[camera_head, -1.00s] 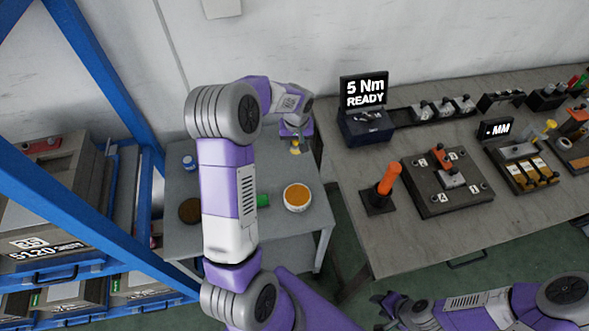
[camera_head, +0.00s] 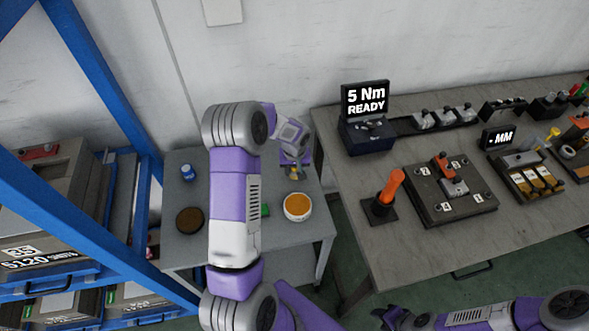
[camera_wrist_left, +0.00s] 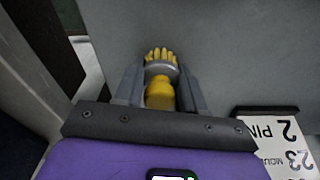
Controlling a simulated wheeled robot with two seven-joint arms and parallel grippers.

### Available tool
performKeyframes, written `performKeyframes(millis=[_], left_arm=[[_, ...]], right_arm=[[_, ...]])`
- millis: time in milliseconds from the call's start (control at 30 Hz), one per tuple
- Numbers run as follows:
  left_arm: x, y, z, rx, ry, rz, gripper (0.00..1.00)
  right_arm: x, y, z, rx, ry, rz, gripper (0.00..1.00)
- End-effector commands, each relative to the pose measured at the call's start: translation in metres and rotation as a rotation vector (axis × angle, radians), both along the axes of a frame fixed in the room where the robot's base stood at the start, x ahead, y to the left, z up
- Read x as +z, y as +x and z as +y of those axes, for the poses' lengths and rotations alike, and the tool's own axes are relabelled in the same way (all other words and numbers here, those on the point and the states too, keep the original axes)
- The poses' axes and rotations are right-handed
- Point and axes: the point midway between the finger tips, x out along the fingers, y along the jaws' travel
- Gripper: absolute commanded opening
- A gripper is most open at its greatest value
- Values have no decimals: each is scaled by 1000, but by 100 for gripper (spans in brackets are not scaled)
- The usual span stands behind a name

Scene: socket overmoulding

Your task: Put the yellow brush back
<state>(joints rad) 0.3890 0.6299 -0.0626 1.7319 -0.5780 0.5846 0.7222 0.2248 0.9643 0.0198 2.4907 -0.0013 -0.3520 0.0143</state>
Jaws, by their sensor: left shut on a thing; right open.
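The yellow brush (camera_wrist_left: 160,88) is between the fingers of my left gripper (camera_wrist_left: 162,98), with its yellow bristles pointing up the picture in the left wrist view. My left gripper, in the head view (camera_head: 297,173), is shut on the brush over the back right part of the small grey side table. Only a little yellow of the brush shows there. My right gripper (camera_head: 388,316) is open at the bottom edge of the head view, in front of the workbench, and its fingers are barely seen.
On the side table (camera_head: 190,250) stand a round tub with orange contents (camera_head: 297,207), a dark brown disc (camera_head: 189,220), a blue-and-white jar (camera_head: 188,172) and a partly hidden green thing (camera_head: 265,210). The workbench (camera_head: 350,180) is at right, the blue rack (camera_head: 100,90) at left.

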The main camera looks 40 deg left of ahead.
Motion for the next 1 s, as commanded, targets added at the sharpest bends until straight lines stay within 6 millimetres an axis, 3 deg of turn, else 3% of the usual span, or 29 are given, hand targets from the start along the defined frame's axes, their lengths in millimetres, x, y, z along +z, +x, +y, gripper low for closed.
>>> performKeyframes(millis=[133,167,300,667,767,1000], left_arm=[[-5,0,0,-1,0,0,9],[-4,0,0,-1,0,0,44],[-3,0,0,-1,0,0,65],[1,0,0,0,0,0,65],[14,0,0,0,3,-4,65],[67,-5,-5,-1,3,-4,65]], right_arm=[[-5,0,0,0,0,0,43],[-4,0,0,0,0,0,43],[-3,0,0,0,0,0,43],[1,0,0,0,0,0,43],[4,0,0,0,0,0,43],[14,0,0,0,0,0,43]])
